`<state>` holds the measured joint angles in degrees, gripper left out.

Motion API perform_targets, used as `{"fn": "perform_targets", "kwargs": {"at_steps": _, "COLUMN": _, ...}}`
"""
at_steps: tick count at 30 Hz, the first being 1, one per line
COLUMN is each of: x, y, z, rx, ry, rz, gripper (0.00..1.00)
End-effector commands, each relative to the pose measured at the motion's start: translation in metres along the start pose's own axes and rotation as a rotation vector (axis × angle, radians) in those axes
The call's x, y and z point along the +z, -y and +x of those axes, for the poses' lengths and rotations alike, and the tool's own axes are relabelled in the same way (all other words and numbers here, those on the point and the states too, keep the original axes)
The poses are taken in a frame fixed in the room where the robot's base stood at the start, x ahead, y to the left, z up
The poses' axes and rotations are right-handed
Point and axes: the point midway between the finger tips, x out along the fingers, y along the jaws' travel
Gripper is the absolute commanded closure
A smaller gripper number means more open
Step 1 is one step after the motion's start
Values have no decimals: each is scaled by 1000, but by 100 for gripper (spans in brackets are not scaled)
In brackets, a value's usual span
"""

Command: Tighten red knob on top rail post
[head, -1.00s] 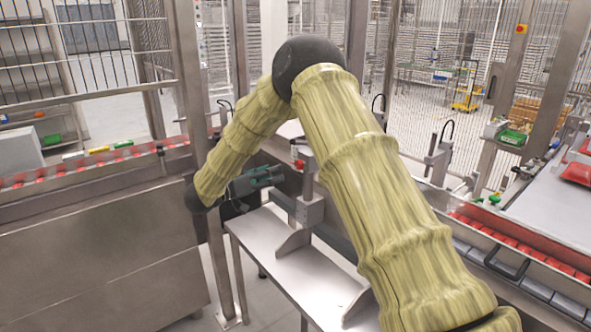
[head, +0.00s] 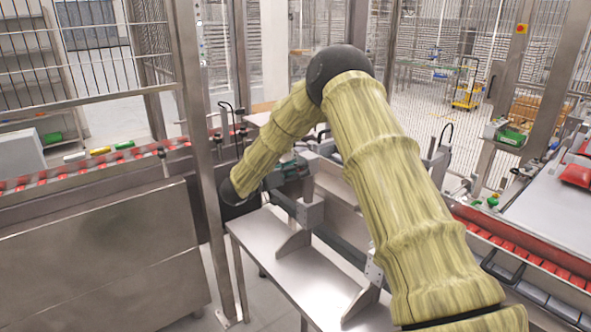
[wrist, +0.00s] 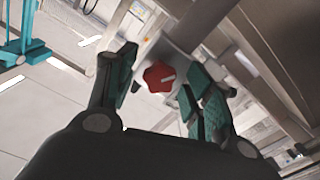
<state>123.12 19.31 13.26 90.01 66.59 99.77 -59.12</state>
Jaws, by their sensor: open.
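The red knob (wrist: 157,78) has a lobed rim and a white bar mark on its face. In the wrist view it sits between the two teal-padded fingers of my open gripper (wrist: 160,92), with a gap visible on each side. It is mounted on a pale metal rail post (wrist: 172,50). In the head view my gripper (head: 296,169) is at the top of the grey post (head: 310,213), above the metal table. The knob is hidden there behind the gripper. I cannot tell whether the fingers touch the knob.
A steel table (head: 285,275) extends below the post. A conveyor with red parts (head: 525,250) runs on the right. A steel cabinet (head: 100,255) stands on the left. My arm covers much of the middle of the head view.

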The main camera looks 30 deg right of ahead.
Motion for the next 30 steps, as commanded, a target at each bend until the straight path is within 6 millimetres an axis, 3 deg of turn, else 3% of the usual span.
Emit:
{"fn": "perform_targets", "kwargs": {"at_steps": 4, "x": 0, "y": 0, "z": 0, "rx": 0, "ry": 0, "rz": 0, "gripper": 50}}
{"fn": "perform_targets", "kwargs": {"at_steps": 9, "x": 0, "y": 0, "z": 0, "rx": -1, "ry": 0, "rz": 0, "gripper": 81}}
{"fn": "perform_targets", "kwargs": {"at_steps": 12, "x": 0, "y": 0, "z": -1, "rx": -1, "ry": 0, "rz": 0, "gripper": 95}}
{"fn": "perform_targets", "kwargs": {"at_steps": 23, "x": 2, "y": 1, "z": -1, "rx": -1, "ry": 0, "rz": 50, "gripper": 95}}
{"fn": "perform_targets", "kwargs": {"at_steps": 30, "x": 3, "y": 2, "z": -1, "rx": -2, "ry": 0, "rz": 201, "gripper": 95}}
